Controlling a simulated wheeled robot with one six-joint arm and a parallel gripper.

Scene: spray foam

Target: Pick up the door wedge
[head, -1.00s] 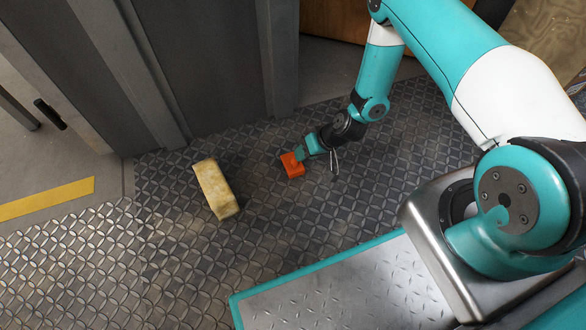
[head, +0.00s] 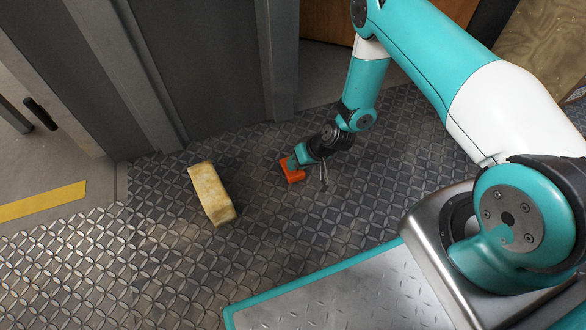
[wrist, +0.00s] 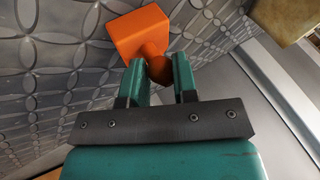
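An orange piece (head: 292,174), which I take to be the door wedge, lies on the patterned metal floor. In the wrist view the orange wedge (wrist: 142,35) shows a boxy body and a narrower rounded part towards me. My gripper (head: 291,162) is down at it in the head view and covers part of it. In the wrist view my gripper's two teal fingers (wrist: 160,68) stand on either side of the rounded part. That part fills most of the gap. I cannot tell whether the fingers press on it.
A yellowish block (head: 211,193) lies on the floor left of the orange piece, apart from it; its corner shows in the wrist view (wrist: 285,18). Grey metal panels (head: 200,70) stand behind. A yellow floor stripe (head: 42,202) is at far left. Floor between block and my base is clear.

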